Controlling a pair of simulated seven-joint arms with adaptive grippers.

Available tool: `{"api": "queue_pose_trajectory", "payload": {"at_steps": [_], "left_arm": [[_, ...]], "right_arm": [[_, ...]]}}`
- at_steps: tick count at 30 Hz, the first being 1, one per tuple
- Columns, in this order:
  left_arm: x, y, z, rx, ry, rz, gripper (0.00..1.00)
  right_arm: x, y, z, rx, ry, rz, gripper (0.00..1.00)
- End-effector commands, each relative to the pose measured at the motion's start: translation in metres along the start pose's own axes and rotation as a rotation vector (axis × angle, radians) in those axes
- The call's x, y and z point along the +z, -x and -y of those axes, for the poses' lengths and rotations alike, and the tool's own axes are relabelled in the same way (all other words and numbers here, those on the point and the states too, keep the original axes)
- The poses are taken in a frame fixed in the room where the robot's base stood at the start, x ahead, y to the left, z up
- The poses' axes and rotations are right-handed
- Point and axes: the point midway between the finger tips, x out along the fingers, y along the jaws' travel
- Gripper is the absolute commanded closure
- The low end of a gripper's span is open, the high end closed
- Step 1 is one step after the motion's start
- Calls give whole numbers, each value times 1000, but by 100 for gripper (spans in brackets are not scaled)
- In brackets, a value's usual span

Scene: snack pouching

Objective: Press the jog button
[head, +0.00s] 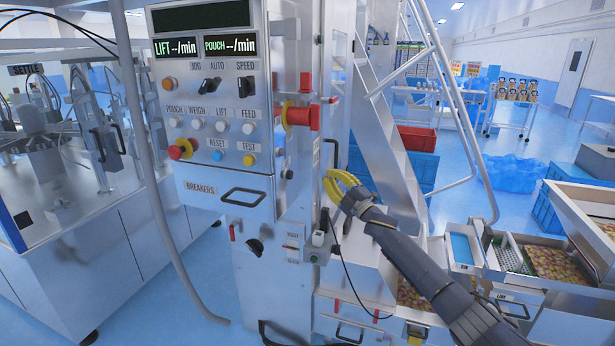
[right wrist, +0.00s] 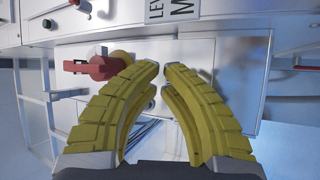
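The control panel (head: 215,130) stands left of centre in the head view. The JOG label (head: 196,65) is near its top, with an orange button (head: 169,83) below and left of it and a black AUTO selector (head: 210,86) below and right. My right gripper (head: 338,185) has yellow fingers and is right of the panel, apart from these controls. In the right wrist view its fingertips (right wrist: 162,67) nearly meet, with nothing held between them. A red rotary handle (right wrist: 98,67) lies beyond the left finger. My left gripper is not in view.
A red knob with a yellow collar (head: 302,116) sticks out from the cabinet corner, between my right gripper and the panel front. A red and yellow stop button (head: 181,149) sits low on the panel. A grey pipe (head: 150,170) runs down before the panel's left edge.

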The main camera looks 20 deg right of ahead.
Motion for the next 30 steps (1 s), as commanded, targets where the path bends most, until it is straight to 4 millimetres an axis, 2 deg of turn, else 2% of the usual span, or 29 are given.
{"api": "queue_pose_trajectory", "payload": {"at_steps": [17, 23, 30], "left_arm": [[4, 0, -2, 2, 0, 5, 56], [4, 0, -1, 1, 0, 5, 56], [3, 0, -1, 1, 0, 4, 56]], "right_arm": [[-2, -1, 1, 4, 25, -7, 100], [-8, -13, 7, 5, 24, -8, 100], [-20, -36, 19, 5, 24, -7, 100]]}}
